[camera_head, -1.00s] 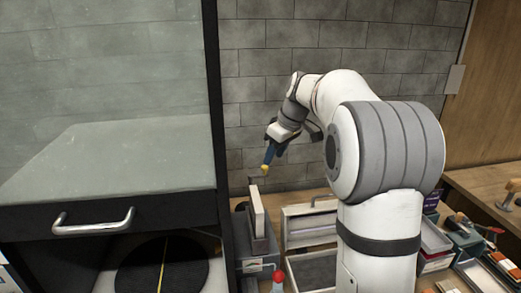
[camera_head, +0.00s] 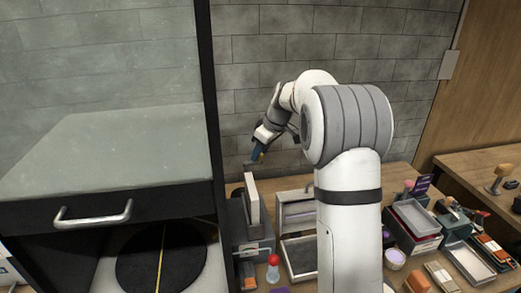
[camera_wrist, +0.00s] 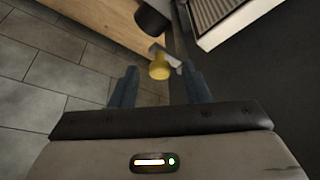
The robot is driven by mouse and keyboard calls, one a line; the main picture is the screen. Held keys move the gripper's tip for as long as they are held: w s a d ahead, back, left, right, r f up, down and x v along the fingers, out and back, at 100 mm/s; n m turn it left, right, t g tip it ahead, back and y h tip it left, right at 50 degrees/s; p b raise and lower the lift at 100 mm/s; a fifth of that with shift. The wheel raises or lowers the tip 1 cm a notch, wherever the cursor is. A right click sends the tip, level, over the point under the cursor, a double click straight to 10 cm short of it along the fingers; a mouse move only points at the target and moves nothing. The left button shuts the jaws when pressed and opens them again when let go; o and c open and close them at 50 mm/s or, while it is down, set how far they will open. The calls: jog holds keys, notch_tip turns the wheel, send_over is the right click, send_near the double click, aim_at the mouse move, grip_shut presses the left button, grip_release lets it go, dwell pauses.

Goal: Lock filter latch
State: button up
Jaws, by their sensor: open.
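In the wrist view a yellow knob (camera_wrist: 159,70), probably the filter latch, stands on a small grey metal bracket between my fingertips. My gripper (camera_wrist: 159,74) is open, with one blue finger on each side of the knob. I cannot tell whether either finger touches it. In the head view my gripper (camera_head: 256,156) is above a dark grey box (camera_head: 240,228) with an upright pale panel (camera_head: 252,202). The knob is almost wholly hidden there.
A ribbed panel in a white frame (camera_wrist: 208,38) is near the gripper in the wrist view. A glass-fronted cabinet (camera_head: 100,210) stands close on the left. A red-topped bottle (camera_head: 273,268) and trays (camera_head: 297,210) are on the bench; a brick wall is behind.

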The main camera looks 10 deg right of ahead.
jog(key=shift+c, duration=0.5)
grip_shut()
